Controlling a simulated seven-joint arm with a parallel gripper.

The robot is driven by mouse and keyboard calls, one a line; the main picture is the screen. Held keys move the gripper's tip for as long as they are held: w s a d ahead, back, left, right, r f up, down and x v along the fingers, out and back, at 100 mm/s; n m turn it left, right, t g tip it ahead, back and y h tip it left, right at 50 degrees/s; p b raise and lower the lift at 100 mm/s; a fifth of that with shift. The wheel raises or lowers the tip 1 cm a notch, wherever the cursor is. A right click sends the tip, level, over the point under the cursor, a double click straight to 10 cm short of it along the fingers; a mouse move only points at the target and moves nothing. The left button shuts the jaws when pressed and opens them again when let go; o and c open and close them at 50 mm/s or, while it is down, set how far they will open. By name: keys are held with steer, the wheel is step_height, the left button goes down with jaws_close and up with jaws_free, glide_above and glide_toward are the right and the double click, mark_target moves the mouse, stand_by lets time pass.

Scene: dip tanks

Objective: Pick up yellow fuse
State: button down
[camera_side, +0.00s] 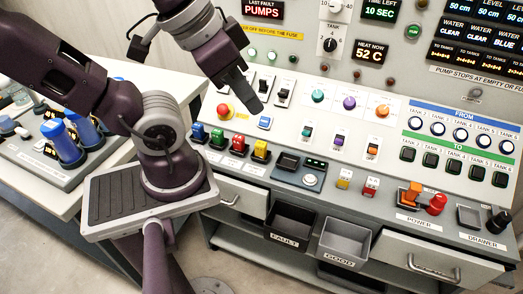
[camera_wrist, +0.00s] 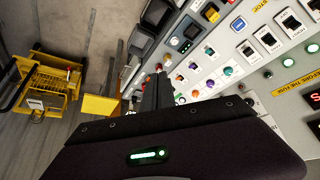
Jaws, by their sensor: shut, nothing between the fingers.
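The yellow fuse (camera_side: 260,151) sits in the row of coloured fuses on the lower front of the sloping panel, at the right end after blue, green and red ones. In the wrist view a yellow block at the top edge looks like the same fuse (camera_wrist: 211,12). My gripper (camera_side: 257,106) is above the panel, up and away from the yellow fuse, pointing down over the switches. In the wrist view my gripper's fingers (camera_wrist: 157,82) are together and hold nothing.
The red fuse (camera_side: 238,145) is close on the yellow fuse's left. A dark socket tray (camera_side: 288,162) is on its right. The FAULT bin (camera_side: 290,225) and GOOD bin (camera_side: 345,240) hang below the panel. A red emergency button (camera_side: 224,111) stands up behind the fuses.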

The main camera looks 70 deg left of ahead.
steer(key=c, duration=1.1)
jaws_free()
steer(key=m+g, duration=0.6)
steer(key=m, duration=0.3)
glide_above(261, 144)
step_height(261, 144, down, 25)
steer(key=shift+f, duration=0.1)
step_height(261, 144, down, 7)
steer(key=shift+a+r, duration=0.1)
